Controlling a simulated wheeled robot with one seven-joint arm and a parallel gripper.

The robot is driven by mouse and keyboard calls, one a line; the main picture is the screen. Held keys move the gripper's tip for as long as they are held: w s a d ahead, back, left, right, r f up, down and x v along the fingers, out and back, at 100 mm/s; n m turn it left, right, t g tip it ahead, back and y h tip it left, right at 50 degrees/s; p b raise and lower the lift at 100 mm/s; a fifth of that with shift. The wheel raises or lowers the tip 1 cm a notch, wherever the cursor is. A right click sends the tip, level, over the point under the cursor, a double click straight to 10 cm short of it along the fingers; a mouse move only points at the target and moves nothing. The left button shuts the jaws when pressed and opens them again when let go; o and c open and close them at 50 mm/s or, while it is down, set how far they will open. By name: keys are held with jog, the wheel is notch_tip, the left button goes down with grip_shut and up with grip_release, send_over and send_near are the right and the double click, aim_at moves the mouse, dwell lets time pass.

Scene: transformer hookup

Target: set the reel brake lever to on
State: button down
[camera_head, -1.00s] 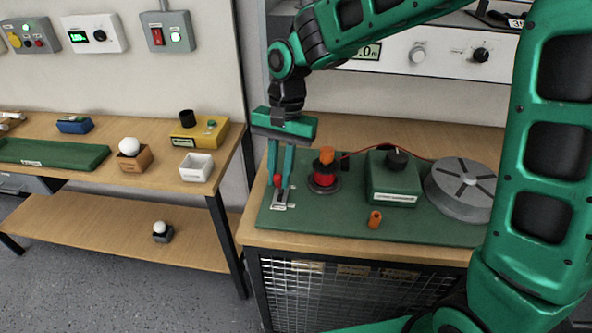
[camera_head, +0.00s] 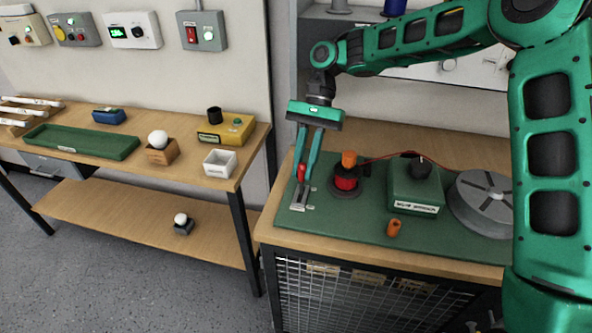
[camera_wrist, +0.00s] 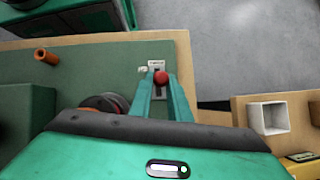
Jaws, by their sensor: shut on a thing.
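The reel brake lever has a red knob (camera_head: 301,172) and stands on a small light slotted plate (camera_head: 301,197) at the left of the green mat. My gripper (camera_head: 303,178) points down over it, and its fingers are shut on the red knob. In the wrist view the red knob (camera_wrist: 160,77) sits between the fingertips, with the pale label plate (camera_wrist: 156,66) just beyond. The lettering on the plate is too small to read.
Right of the lever stand a red and orange spool (camera_head: 346,178), a green box with a black knob (camera_head: 414,188) and a grey reel disc (camera_head: 485,200). A loose orange tube (camera_head: 394,227) lies in front. A separate wooden bench (camera_head: 196,160) is at left.

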jog(key=shift+w+r, duration=0.2)
jog(key=shift+w, duration=0.1)
dwell(0.4)
jog(key=c, duration=1.6)
grip_release()
jog(key=shift+s+f, duration=0.1)
jog(key=shift+c, duration=0.2)
jog(key=shift+r, duration=0.3)
jog(key=s+a+r, duration=0.7)
jog(key=s+r, duration=0.2)
jog(key=r, duration=0.1)
jog(key=shift+a+r, duration=0.15)
jog(key=shift+a, duration=0.1)
